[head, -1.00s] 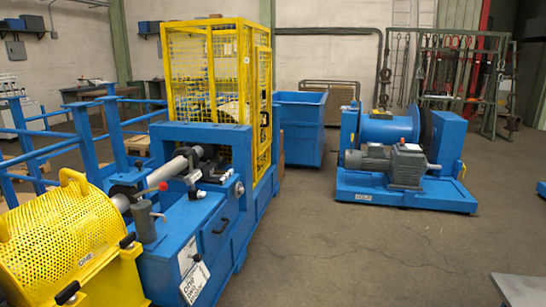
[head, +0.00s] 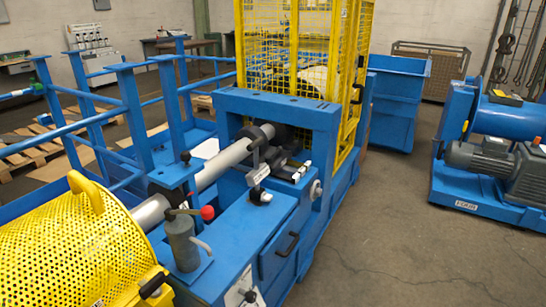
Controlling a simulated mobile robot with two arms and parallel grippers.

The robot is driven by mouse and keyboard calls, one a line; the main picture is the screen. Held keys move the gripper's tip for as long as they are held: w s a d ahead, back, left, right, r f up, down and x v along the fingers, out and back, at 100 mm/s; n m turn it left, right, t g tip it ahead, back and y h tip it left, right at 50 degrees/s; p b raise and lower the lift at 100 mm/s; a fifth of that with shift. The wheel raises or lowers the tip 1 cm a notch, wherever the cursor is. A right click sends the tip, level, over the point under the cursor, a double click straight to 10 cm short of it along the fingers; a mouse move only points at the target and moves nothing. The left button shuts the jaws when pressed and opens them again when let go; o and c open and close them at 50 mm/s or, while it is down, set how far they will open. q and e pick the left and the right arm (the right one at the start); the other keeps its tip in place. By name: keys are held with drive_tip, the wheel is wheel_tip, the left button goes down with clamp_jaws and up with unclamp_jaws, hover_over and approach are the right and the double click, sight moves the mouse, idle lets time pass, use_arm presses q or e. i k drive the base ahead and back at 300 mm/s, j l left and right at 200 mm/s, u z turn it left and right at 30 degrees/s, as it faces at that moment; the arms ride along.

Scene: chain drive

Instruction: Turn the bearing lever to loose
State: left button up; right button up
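A lever with a red ball knob (head: 207,213) sits on top of a grey cylinder (head: 182,245) on the blue machine, beside a pale horizontal shaft (head: 220,163). I cannot read a loose or tight mark by it, and I cannot be sure that it is the bearing lever. A light grey handle curves from the cylinder's right side. Farther along the shaft, a dark bearing-like block (head: 262,150) with a pale labelled bracket (head: 258,177) stands in front of the blue frame. Neither of my grippers is in view.
A yellow perforated guard (head: 75,245) covers the near left end. A yellow mesh cage (head: 300,50) rises behind the blue frame (head: 285,108). Blue railings (head: 135,110) stand to the left. The grey floor (head: 400,235) right of the machine is open, up to a blue motor unit (head: 485,190).

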sight(268, 159)
drive_tip(key=i+u, duration=0.15)
drive_tip(key=u, duration=0.35)
drive_tip(key=i+l+u, duration=0.55)
drive_tip(key=l, duration=0.2)
drive_tip(key=i+l+u, duration=0.25)
drive_tip(key=l, duration=0.2)
drive_tip(key=k+j, duration=0.05)
